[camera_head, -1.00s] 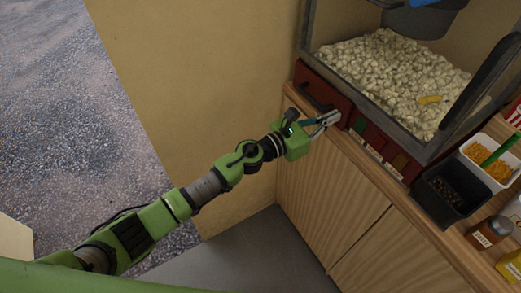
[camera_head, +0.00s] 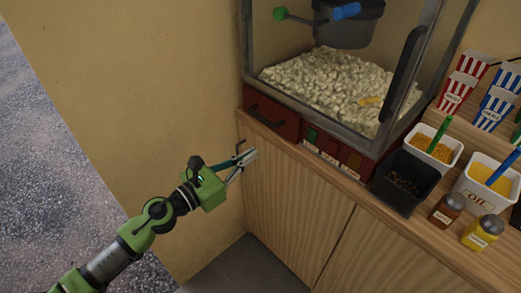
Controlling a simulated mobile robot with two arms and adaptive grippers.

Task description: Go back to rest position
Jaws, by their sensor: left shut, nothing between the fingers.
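My left gripper (camera_head: 243,164) is at the end of the green arm that comes in from the lower left. Its fingers are shut with nothing between them. It is in front of the wooden counter's left end, below the red drawer (camera_head: 271,112) of the popcorn machine. I cannot tell whether the fingertips touch the counter. My right gripper is not in view.
The popcorn machine (camera_head: 388,135) stands on the wooden counter (camera_head: 300,200) with popcorn (camera_head: 335,82) inside. To its right are a black bin (camera_head: 405,182), white tubs (camera_head: 437,148), jars (camera_head: 446,209) and striped boxes (camera_head: 457,92). A beige wall (camera_head: 130,100) is at left.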

